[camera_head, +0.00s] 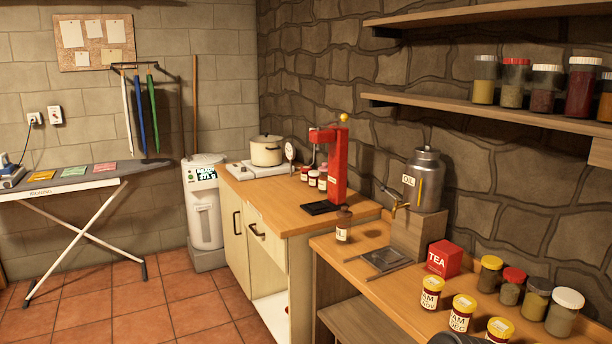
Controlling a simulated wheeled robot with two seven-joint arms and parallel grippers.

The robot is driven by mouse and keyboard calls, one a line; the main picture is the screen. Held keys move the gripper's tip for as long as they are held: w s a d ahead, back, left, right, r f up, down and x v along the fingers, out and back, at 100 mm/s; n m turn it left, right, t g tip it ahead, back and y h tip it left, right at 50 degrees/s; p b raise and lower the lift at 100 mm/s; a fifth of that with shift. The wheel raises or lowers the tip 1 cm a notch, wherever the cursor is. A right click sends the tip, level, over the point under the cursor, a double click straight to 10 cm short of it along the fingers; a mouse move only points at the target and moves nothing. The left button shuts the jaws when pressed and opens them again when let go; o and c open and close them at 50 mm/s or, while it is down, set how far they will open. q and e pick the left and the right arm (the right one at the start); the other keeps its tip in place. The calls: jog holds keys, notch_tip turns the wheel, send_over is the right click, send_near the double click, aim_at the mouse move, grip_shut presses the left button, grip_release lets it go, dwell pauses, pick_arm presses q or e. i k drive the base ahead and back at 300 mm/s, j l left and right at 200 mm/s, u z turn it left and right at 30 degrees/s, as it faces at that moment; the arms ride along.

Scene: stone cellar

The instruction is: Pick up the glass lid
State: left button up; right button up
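I cannot make out a glass lid for certain. A cream pot (266,155) stands on a white hob at the back of the far counter, and a lid (267,139) with a dark knob appears to cover it; its material is unclear at this distance. Several jars with coloured caps are also in view. Neither of my grippers shows clearly. A dark rounded shape is cut off at the bottom edge, and I cannot tell what it is.
A red press (338,165), a brown bottle (343,225), a steel oil can (424,180) with a tap, a dark flat tray (386,260), a red tea box (443,258) and several jars crowd the counters. An ironing board (75,185) stands left. The tiled floor (120,310) is open.

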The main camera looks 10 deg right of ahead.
aim_at(265, 139)
jog(key=u, duration=0.75)
jog(key=i, duration=6.35)
jog(key=z, duration=3.3)
